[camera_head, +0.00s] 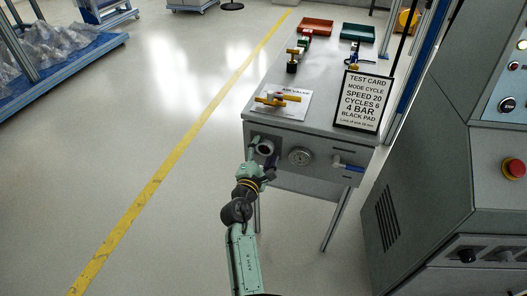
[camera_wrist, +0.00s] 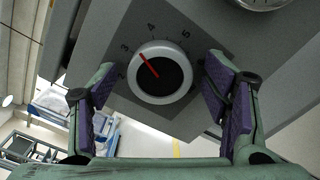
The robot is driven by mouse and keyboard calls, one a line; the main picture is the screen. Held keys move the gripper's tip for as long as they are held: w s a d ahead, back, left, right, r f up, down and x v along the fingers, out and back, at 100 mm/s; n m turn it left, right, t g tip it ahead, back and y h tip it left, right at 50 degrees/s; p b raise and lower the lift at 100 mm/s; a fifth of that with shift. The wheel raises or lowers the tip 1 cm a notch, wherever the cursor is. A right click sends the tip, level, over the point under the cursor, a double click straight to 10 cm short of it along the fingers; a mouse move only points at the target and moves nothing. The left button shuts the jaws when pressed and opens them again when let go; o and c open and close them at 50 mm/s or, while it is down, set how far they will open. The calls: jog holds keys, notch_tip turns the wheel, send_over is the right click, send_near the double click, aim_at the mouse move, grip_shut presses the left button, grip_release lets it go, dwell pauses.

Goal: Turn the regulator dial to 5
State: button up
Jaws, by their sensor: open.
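The regulator dial (camera_wrist: 165,72) is a round grey knob with a black face and a red pointer line. It sits on a dark plate with the numbers 3, 4 and 5 readable around it. The red line points up and left, between 3 and 4 and nearer 3. My gripper (camera_wrist: 165,95) is open, with one purple-padded finger on each side of the dial; both look apart from it. In the head view the dial (camera_head: 266,147) is on the bench's front panel, with my gripper (camera_head: 262,155) at it, partly hiding it.
A round gauge (camera_head: 300,156) is right of the dial, and a blue-handled valve (camera_head: 348,165) is farther right. A test card (camera_head: 362,101) stands on the bench top (camera_head: 325,75). A grey console (camera_head: 440,165) with a red button stands at the right.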

jog(key=shift+c, duration=0.6)
jog(key=c, duration=1)
jog(key=shift+c, duration=0.2)
jog(key=shift+f+m+b, duration=0.1)
jog(key=shift+m+b, duration=0.25)
jog(key=shift+m, duration=0.05)
jog(key=m+b, duration=0.2)
jog(key=shift+f+m, duration=0.15)
jog(key=shift+m, duration=0.25)
jog(key=m+b, duration=0.3)
jog(key=shift+m, duration=0.3)
jog(key=m+b, duration=0.4)
jog(key=shift+m+b, duration=0.65)
jog(key=shift+m, duration=0.45)
